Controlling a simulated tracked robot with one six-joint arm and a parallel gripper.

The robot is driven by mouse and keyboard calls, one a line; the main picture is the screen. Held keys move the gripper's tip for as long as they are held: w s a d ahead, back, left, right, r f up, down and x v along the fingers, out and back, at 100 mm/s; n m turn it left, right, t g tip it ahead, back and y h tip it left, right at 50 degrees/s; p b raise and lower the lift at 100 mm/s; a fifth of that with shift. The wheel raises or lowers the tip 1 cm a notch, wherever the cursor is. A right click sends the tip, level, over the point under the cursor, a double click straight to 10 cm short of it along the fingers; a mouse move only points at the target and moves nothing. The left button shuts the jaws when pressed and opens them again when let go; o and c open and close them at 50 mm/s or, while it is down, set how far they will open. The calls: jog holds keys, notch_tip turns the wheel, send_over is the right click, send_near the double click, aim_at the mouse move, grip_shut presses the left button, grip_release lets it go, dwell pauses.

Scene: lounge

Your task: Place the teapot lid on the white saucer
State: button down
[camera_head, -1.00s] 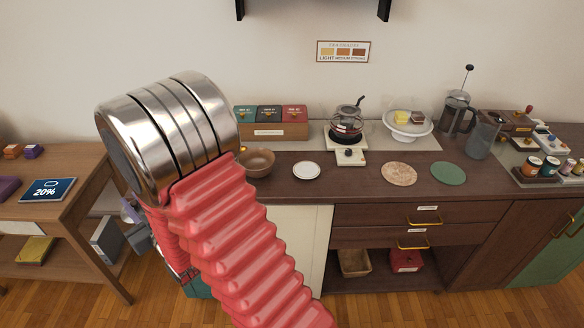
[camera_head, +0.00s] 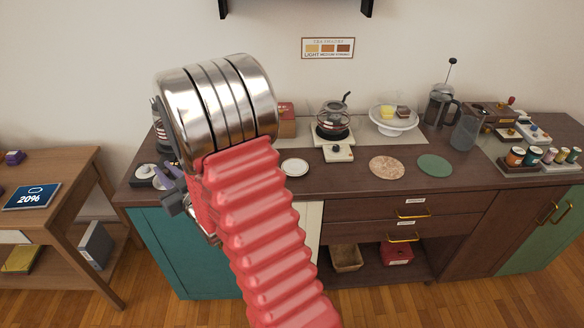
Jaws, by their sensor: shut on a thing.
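The white saucer (camera_head: 294,168) lies flat and empty on the dark counter, just right of my arm. My gripper (camera_head: 176,203) is at the left end of the counter, partly hidden by my red arm. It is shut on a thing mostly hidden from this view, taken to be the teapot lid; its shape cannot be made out. No lid shows lying on the counter. A glass teapot (camera_head: 333,121) stands on a burner behind and right of the saucer. My gripper is well left of the saucer, apart from it.
Right of the saucer lie a speckled round mat (camera_head: 387,167) and a green mat (camera_head: 434,165). A black-and-white item (camera_head: 144,174) sits at the counter's left end. My arm hides the counter's left-middle part.

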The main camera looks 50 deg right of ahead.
jog(key=s+d+h, duration=0.1)
jog(key=s+d, duration=0.1)
jog(key=d, duration=0.4)
jog(key=s+d+r+m+h, duration=0.1)
jog(key=s+d, duration=0.1)
jog(key=d, duration=0.4)
jog(key=s+d+m+h, duration=0.1)
jog(key=s+d, duration=0.1)
jog(key=d, duration=0.4)
jog(key=shift+d+r+g, duration=0.3)
jog(key=shift+d+r, duration=0.05)
jog(key=s+d+m+g+h, duration=0.1)
jog(key=s+d+h, duration=0.1)
jog(key=s+d, duration=1)
jog(key=d, duration=0.3)
jog(key=shift+s+d+r+m+h, duration=0.3)
jog(key=shift+s+d+r+m, duration=0.05)
jog(key=shift+r+m, duration=0.05)
send_over(295, 166)
jog(key=shift+a+f, duration=0.1)
jog(key=shift+f, duration=2.8)
jog(key=shift+f, duration=2.1)
